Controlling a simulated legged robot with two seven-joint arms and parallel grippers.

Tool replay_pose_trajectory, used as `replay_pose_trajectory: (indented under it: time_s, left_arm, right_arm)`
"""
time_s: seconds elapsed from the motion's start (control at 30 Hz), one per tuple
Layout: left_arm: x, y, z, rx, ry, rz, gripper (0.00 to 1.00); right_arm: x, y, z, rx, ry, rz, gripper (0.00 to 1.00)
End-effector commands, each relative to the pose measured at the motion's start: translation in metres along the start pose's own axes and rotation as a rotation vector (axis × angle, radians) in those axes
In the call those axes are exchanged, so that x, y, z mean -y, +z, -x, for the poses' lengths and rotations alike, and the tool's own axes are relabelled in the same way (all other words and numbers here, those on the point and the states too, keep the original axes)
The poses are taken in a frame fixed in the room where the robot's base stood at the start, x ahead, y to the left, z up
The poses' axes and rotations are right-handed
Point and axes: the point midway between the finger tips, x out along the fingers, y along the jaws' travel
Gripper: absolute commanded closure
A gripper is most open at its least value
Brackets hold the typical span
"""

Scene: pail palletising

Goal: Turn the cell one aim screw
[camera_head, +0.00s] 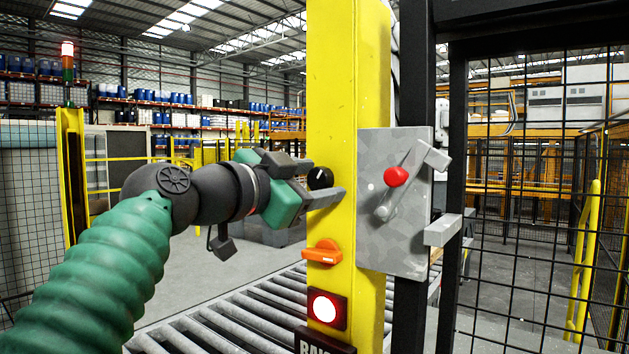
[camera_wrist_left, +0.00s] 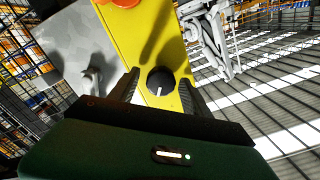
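A round black knob (camera_head: 320,178) with a white pointer line sits on the face of the yellow post (camera_head: 347,80); it looks like the aim screw, though no label for it is readable. My left gripper (camera_head: 323,181) is in front of the post, its two fingers apart on either side of the knob. In the left wrist view the knob (camera_wrist_left: 160,81) shows between the fingertips of the left gripper (camera_wrist_left: 158,88), with a gap visible on both sides. The pointer line points roughly toward the gripper there. My right gripper is in neither view.
Below the knob are an orange rotary handle (camera_head: 323,253) and a lit button in a red housing (camera_head: 325,308). A grey plate (camera_head: 395,235) with a red-knobbed lever (camera_head: 397,177) is fixed right of the post, beside a black mesh fence (camera_head: 530,220). A roller conveyor (camera_head: 235,318) runs below.

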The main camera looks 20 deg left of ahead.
Motion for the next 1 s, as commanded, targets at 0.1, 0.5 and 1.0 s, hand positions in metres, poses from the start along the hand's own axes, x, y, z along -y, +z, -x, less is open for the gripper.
replay_pose_trajectory:
  time_s: [0.1, 0.5, 1.0]
  left_arm:
    - [0.000, -0.001, 0.000, -0.002, -0.001, 0.000, 0.41]
    - [-0.002, 0.003, 0.035, -0.004, -0.008, -0.002, 0.41]
    - [0.000, 0.002, 0.158, -0.001, -0.003, 0.000, 0.41]
  right_arm:
    - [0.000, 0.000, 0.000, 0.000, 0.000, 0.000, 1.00]
    - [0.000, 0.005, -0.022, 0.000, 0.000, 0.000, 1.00]
    - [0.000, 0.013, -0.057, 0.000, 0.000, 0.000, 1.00]
